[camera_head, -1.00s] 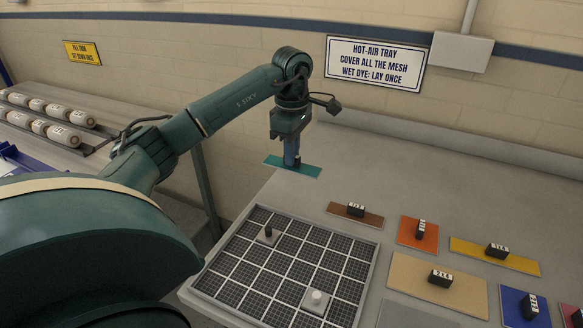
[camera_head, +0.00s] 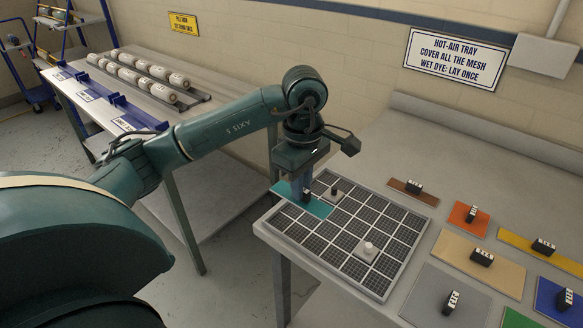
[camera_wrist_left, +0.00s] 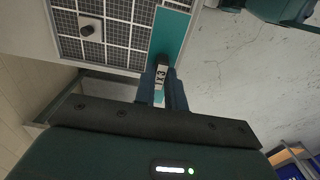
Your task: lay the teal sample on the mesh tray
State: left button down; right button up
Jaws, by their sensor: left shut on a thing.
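The teal sample (camera_head: 318,207) is a flat narrow strip with a dark handle block. My left gripper (camera_head: 306,194) is shut on that handle and holds the strip over the left end of the mesh tray (camera_head: 385,222). In the left wrist view the teal sample (camera_wrist_left: 172,38) lies along the tray's edge, in front of my left gripper (camera_wrist_left: 163,90), which pinches the labelled block. I cannot tell whether the strip touches the mesh or hangs just above it. The tray is a gridded frame at the table's corner. My right gripper is not in view.
Several coloured samples, including an orange one (camera_head: 469,219) and a tan one (camera_head: 478,262), lie right of the tray. A bench with white rolls (camera_head: 140,68) stands left.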

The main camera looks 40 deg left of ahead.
aim_at(298, 203)
pick_arm(q)
jog(key=shift+s, duration=0.75)
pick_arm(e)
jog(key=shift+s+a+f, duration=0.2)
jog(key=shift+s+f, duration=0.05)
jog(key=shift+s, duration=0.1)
pick_arm(q)
jog(key=shift+w+f, duration=0.1)
